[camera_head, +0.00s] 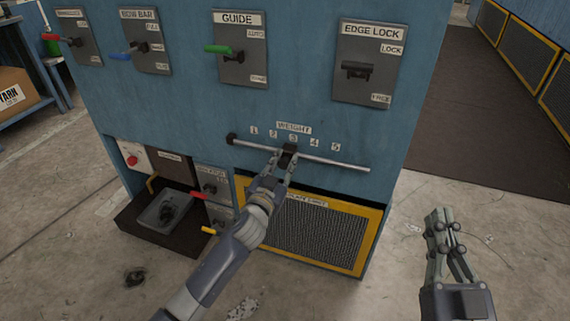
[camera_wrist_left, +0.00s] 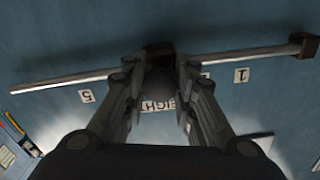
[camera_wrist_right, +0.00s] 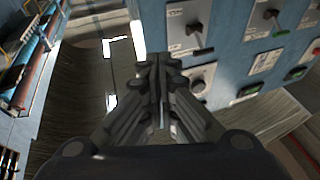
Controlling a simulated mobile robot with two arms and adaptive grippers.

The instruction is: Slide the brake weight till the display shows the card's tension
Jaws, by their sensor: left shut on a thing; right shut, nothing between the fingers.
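The brake weight (camera_head: 289,148) is a small dark block on a pale horizontal rod (camera_head: 335,162) under the WEIGHT label (camera_head: 293,128). It sits just below the mark 3. My left gripper (camera_head: 284,157) is shut on it; in the left wrist view the dark weight (camera_wrist_left: 158,60) is between the fingers, which hide part of it. My right gripper (camera_head: 439,218) is shut and empty, held over the floor to the right of the machine. I cannot make out a tension display or a card in these views.
Above the rod are the GUIDE lever (camera_head: 220,50) with a green handle and the EDGE LOCK switch (camera_head: 357,70). A yellow-framed mesh panel (camera_head: 318,236) is below. A dark tray (camera_head: 163,215) stands out at lower left. The floor at right is clear.

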